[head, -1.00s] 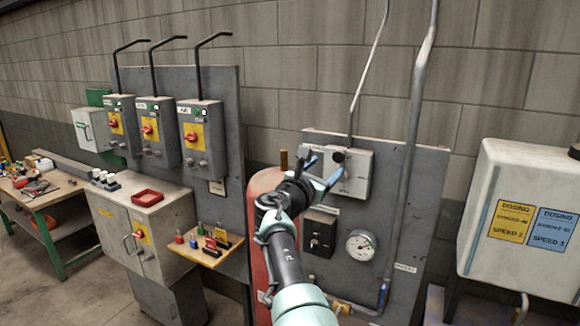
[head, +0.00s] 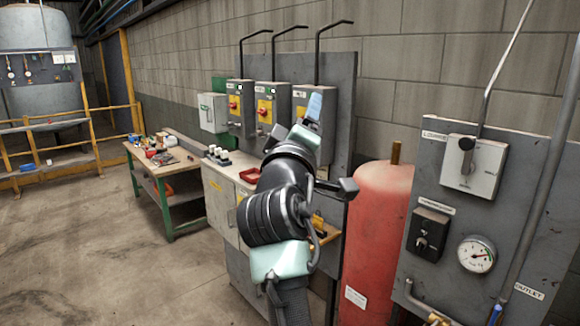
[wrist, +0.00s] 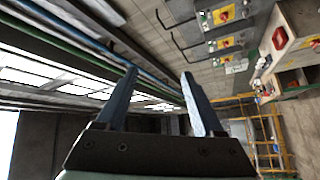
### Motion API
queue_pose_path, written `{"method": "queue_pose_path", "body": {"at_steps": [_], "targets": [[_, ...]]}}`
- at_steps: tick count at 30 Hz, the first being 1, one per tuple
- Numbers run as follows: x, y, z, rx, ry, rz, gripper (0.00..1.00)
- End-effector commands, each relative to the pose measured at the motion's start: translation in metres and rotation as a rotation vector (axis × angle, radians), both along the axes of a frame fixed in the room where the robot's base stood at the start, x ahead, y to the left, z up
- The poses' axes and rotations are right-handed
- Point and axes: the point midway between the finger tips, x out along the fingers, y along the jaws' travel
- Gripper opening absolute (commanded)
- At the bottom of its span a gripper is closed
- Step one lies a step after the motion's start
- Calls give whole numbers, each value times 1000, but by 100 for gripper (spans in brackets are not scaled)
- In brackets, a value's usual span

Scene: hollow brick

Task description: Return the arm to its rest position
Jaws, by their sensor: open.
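My arm is folded up in the middle of the head view. My gripper (head: 328,145) is raised in front of the right-hand switch box and the grey panel, with one blue finger showing clearly. In the wrist view my gripper (wrist: 160,85) shows two blue fingers spread apart with nothing between them. Behind them are the ceiling pipes and windows, tilted. My arm hides part of the grey cabinet (head: 218,200) and the small shelf beside it.
A red cylinder (head: 378,230) stands close to the right of my arm. A panel with a lever box (head: 473,168) and a gauge (head: 477,254) is farther right. A workbench (head: 163,170) stands left of the cabinet. The floor (head: 90,250) at the left is clear.

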Motion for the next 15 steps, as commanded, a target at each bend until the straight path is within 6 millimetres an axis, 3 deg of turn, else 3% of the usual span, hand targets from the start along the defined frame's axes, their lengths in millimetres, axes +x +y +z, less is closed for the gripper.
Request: {"method": "queue_pose_path", "body": {"at_steps": [6, 15], "targets": [[-97, 22, 28, 398, -252, 256, 69], [-242, 24, 54, 781, -515, 599, 69]]}}
